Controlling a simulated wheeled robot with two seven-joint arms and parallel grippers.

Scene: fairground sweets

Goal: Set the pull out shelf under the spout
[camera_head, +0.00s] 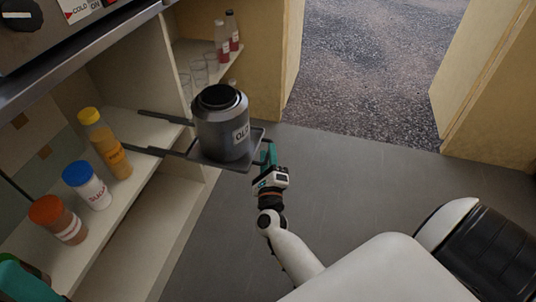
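The pull out shelf (197,155) is a dark grey plate on two dark rails. It sticks out to the right from the open cabinet and carries a grey metal canister (215,130) with a black top and a label partly reading "OLD". My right gripper (267,155) has teal fingers at the shelf's outer right edge. The fingers overlap the edge, and I cannot tell if they are closed on it. A teal piece at the bottom left corner, probably my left gripper (18,284), is mostly cut off. No spout can be made out in this view.
An orange bottle (112,155), a blue-capped white jar (90,188) and an orange-capped jar (58,220) stand on the cabinet shelf left of the rails. Glasses and red bottles (222,42) stand behind. A machine with a knob (20,14) is at top left. The floor (350,185) right of the shelf is clear.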

